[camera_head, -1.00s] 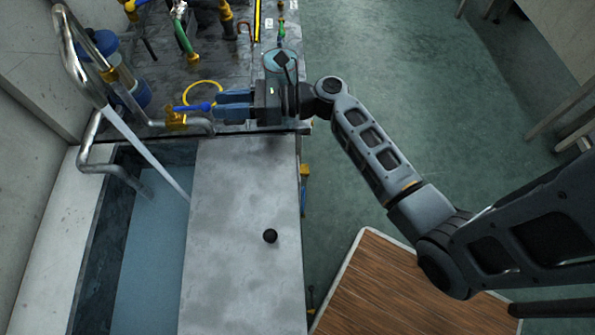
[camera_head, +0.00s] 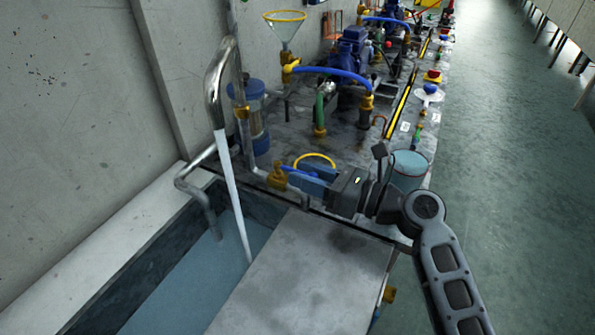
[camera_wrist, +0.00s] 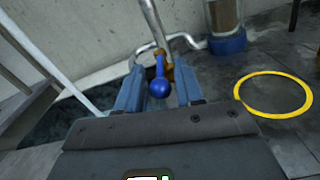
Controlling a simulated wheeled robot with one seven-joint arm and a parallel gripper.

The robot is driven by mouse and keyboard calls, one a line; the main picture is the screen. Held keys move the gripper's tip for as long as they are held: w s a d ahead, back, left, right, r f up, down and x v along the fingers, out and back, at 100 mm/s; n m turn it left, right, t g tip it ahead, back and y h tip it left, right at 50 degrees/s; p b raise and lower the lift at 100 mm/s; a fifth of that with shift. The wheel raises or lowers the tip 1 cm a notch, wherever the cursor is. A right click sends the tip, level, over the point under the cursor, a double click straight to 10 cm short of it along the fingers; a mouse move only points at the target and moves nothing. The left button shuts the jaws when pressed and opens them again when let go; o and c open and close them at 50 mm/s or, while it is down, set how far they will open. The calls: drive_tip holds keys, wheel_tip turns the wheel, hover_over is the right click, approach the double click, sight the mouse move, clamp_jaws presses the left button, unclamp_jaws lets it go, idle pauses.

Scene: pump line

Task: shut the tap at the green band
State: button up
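A brass tap (camera_head: 278,177) with a blue lever (camera_head: 290,170) sits on the grey metal pipe at the tank's end. The lever's blue ball end (camera_wrist: 159,87) lies between my fingers in the wrist view, and the brass body (camera_wrist: 163,58) is just beyond. My gripper (camera_head: 305,177) is open, one finger on each side of the lever. I cannot tell whether a finger touches it. No green band shows on this pipe; a green section (camera_head: 319,108) shows on another pipe farther back. A white stream (camera_head: 233,200) pours from the bent pipe (camera_head: 213,85) into the tank.
A yellow ring (camera_head: 315,157) lies on the bench beside my gripper; it also shows in the wrist view (camera_wrist: 236,93). A blue-capped clear cylinder (camera_head: 255,122), a funnel (camera_head: 285,25) and pumps stand behind. A light-blue-topped container (camera_head: 410,165) is near my wrist. The floor at right is clear.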

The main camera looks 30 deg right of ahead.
drive_tip(key=shift+x, duration=1.35)
drive_tip(key=shift+c, duration=0.3)
clamp_jaws()
